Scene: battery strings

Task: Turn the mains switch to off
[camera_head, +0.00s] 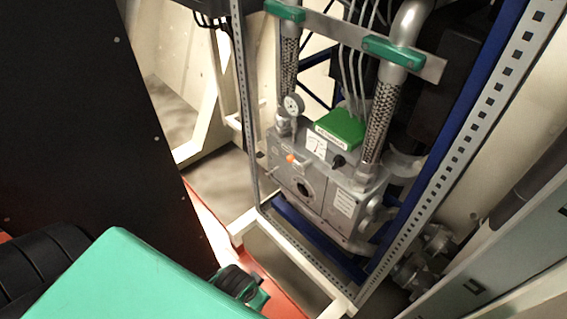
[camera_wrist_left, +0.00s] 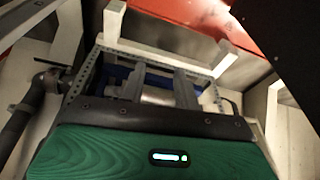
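A grey machine (camera_head: 325,185) stands inside a metal frame in the head view. Its front carries a small orange knob (camera_head: 291,158), a black knob (camera_head: 339,160) and a round dark port (camera_head: 303,189). I cannot tell which of these, if any, is the mains switch; no readable label shows. My green left arm comes in at the lower left of the head view, well short of the machine; its fingers cannot be made out there. In the left wrist view my left gripper (camera_wrist_left: 158,82) has its two grey fingers apart, with nothing held between them. My right gripper is in no view.
A perforated metal upright (camera_head: 470,135) and a blue post stand right of the machine. A white frame bar (camera_head: 300,262) crosses below it. A large black panel (camera_head: 90,110) fills the left. Hoses and cables rise above the machine. A grey cabinet edge is at lower right.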

